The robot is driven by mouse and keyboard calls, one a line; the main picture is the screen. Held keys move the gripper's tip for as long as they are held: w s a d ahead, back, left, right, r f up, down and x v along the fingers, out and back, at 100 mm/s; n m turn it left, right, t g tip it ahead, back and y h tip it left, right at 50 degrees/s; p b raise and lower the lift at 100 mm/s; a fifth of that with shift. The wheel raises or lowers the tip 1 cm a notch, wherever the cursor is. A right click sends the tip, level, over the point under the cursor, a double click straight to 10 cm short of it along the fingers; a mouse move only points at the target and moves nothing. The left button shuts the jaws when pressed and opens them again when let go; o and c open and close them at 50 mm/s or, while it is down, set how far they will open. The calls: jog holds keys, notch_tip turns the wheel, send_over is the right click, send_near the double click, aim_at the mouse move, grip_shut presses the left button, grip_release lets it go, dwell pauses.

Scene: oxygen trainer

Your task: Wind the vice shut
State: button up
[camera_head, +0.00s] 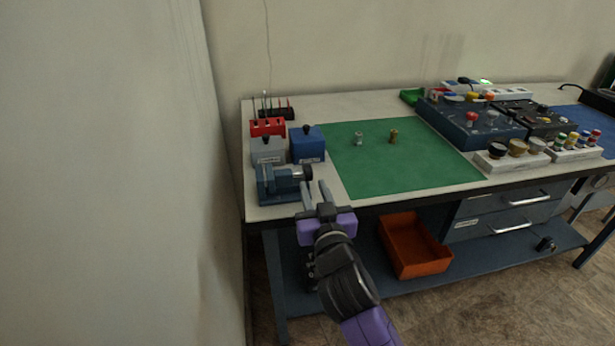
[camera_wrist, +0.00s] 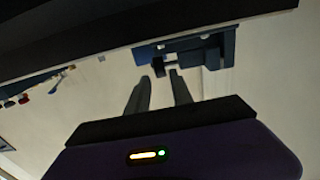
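The vice (camera_head: 278,184) is a blue-grey block with a dark screw end on its right, at the left front of the bench. In the wrist view the vice (camera_wrist: 205,47) shows beyond my fingers, with its dark handle end (camera_wrist: 163,66) facing them. The opening between its jaws is too small to judge. My gripper (camera_head: 316,190) is just right of and in front of the vice, at the bench's front edge. Its two fingers are apart with nothing between them; the wrist view also shows my gripper (camera_wrist: 164,82) open. The fingertips appear close to the handle end, but contact cannot be told.
Grey and blue boxes (camera_head: 307,146) and a red tool rack (camera_head: 267,127) stand behind the vice. A green mat (camera_head: 400,165) with two small fittings lies to the right. Below is an orange bin (camera_head: 415,250) on the lower shelf. A wall (camera_head: 110,180) is close on the left.

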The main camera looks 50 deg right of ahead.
aim_at(309, 176)
jog(key=x, duration=0.7)
jog(key=shift+w+d+p, duration=0.15)
jog(key=shift+w+p, duration=0.05)
jog(key=shift+p, duration=0.2)
jog(key=shift+c, duration=0.5)
grip_shut()
